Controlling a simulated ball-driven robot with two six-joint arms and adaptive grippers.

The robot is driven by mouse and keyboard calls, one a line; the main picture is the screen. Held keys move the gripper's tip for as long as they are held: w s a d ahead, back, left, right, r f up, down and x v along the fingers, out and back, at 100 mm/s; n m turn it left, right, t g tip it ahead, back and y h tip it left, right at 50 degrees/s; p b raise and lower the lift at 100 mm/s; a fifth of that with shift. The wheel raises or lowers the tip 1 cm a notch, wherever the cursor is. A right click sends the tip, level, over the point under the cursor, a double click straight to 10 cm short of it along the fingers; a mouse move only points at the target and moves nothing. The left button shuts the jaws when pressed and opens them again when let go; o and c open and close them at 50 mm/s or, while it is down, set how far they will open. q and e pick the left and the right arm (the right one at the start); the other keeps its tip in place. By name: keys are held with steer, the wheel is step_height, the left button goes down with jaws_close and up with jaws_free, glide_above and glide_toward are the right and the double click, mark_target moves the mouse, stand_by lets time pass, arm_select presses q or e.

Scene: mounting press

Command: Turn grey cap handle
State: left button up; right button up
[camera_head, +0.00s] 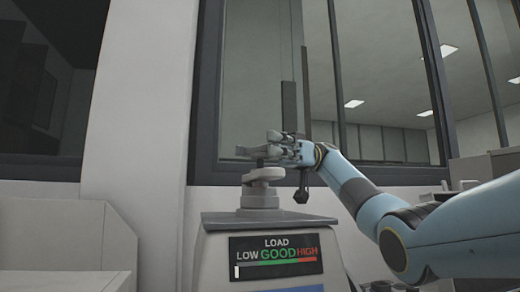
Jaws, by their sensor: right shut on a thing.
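The grey cap handle (263,175) sits on a round grey cap (259,198) on top of the press (268,219). A short dark post rises from the handle up to the gripper. My right gripper (256,149) is right above the handle, its fingers pointing left, and it is shut on the upper part of the grey cap handle. The fingers hide what lies between them. A load display (276,256) on the press front reads LOW, GOOD and HIGH, with a short white mark at the low end. My left gripper is not in view.
A dark-framed window (245,90) and a pale wall (148,110) stand behind the press. A pale box-like unit (75,235) is at the lower left. Grey equipment (462,186) stands behind my right arm. The space left of the gripper is clear.

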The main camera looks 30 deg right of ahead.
stand_by(0.3)
steer(key=o, duration=1.2)
steer(key=shift+w, duration=0.1)
steer(key=shift+c, duration=0.2)
step_height(320, 180, up, 10)
